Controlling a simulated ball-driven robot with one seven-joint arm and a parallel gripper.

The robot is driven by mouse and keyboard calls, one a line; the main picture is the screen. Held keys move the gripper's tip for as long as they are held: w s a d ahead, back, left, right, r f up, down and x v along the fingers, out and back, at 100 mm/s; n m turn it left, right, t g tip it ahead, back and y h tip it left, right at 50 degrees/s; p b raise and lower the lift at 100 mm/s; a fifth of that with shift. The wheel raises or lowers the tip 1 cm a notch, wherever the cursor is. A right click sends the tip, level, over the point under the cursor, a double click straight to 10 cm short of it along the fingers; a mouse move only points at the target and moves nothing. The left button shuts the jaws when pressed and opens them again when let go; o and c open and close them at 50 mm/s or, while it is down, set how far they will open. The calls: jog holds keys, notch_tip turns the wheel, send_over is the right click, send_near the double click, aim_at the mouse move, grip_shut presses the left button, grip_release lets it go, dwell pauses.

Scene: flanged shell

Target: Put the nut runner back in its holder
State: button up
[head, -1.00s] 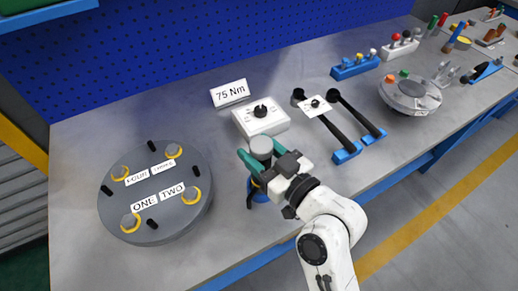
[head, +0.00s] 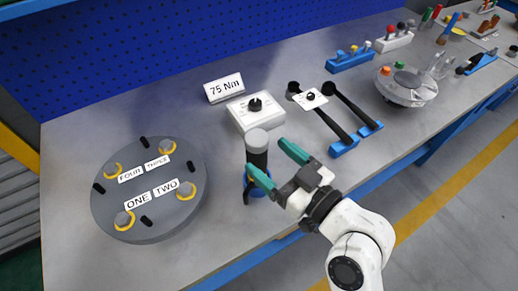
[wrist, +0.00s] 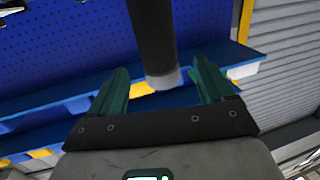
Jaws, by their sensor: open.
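The nut runner (head: 257,150), a dark cylinder with a grey top, stands upright in its blue holder (head: 249,190) near the table's front edge. In the wrist view, a dark cylinder with a grey end (wrist: 155,45), which looks like the nut runner, shows beyond and between the open green fingers (wrist: 165,85). How deep the nut runner sits in the holder is partly hidden by a finger.
A round grey flange (head: 150,190) with yellow-ringed bolts labelled ONE to FOUR lies to the left. A white control box (head: 256,112) and a 75 Nm sign (head: 224,88) stand behind. Two black wrenches (head: 355,115) rest in blue holders to the right.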

jog(key=shift+b+v, duration=0.45)
jog(key=shift+v, duration=2.2)
jog(key=s+d+f+m+g+h, duration=0.25)
jog(key=d+f+h, duration=0.2)
jog(key=f, duration=0.35)
jog(key=s+d+f+m+g+h, duration=0.1)
jog(key=s+d+f+g+h, duration=0.15)
jog(key=d+f, duration=0.45)
jog(key=s+d+f+m+g+h, duration=0.3)
jog(key=s+d+f, duration=0.1)
jog(key=s, duration=0.3)
jog(key=s+d+f+m+g+h, duration=0.2)
jog(key=s+d+f+m+g, duration=0.1)
jog(key=s+d, duration=0.4)
jog(key=shift+s+f+h, duration=0.2)
jog(key=shift+f+h, duration=0.2)
jog(key=shift+f, duration=0.45)
jog(key=shift+d, duration=0.15)
